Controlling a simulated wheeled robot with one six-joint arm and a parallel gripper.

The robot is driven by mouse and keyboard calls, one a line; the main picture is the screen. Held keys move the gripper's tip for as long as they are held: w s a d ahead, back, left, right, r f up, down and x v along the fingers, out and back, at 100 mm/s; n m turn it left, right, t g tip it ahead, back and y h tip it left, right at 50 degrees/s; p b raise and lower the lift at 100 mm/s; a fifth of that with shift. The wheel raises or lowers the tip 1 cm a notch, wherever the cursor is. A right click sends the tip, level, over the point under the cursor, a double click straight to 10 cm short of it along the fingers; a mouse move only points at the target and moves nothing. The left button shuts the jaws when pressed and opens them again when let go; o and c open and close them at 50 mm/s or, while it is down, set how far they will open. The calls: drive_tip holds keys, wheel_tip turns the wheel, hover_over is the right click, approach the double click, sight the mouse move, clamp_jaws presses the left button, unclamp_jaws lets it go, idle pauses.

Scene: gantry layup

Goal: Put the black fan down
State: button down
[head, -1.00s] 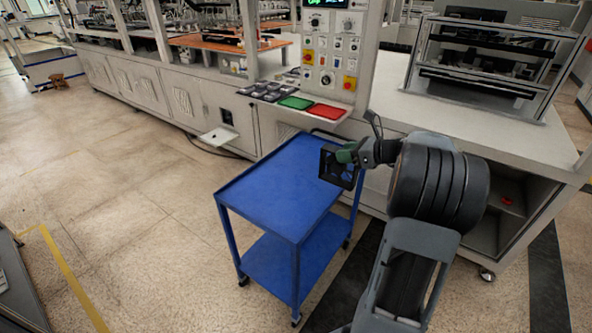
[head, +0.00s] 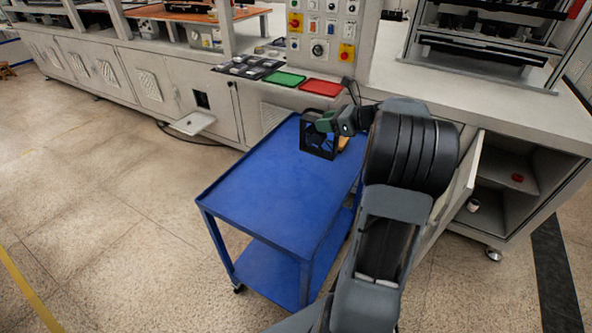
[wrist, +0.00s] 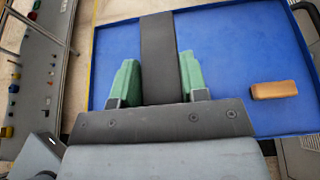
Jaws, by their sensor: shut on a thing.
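The black fan (head: 319,142) is a square black frame, held upright over the far right part of the blue cart's top (head: 255,190). My gripper (head: 327,122) has green fingers and is shut on the fan's upper part. In the wrist view the fan (wrist: 159,50) shows edge-on as a dark strip between the green fingers of my gripper (wrist: 157,80), with the blue cart top (wrist: 225,55) beneath. I cannot tell whether the fan's lower edge touches the cart.
An orange-brown block (wrist: 273,90) lies on the cart right of the fan in the wrist view. The cart's near and left top is bare. Behind it, a ledge holds a green tray (head: 284,78), a red tray (head: 322,88) and dark parts (head: 247,67). A grey bench (head: 465,95) stands right.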

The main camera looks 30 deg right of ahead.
drive_tip(key=w+a+f, duration=0.5)
drive_tip(key=f, duration=0.2)
drive_tip(key=w+a+f+b, duration=0.1)
drive_tip(key=w+a+f, duration=0.3)
drive_tip(key=f, duration=0.3)
drive_tip(key=shift+x, duration=0.85)
drive_tip(key=shift+w+d, duration=0.1)
drive_tip(key=c, duration=0.7)
unclamp_jaws()
drive_tip(key=shift+f, duration=0.1)
drive_tip(key=shift+o, duration=0.3)
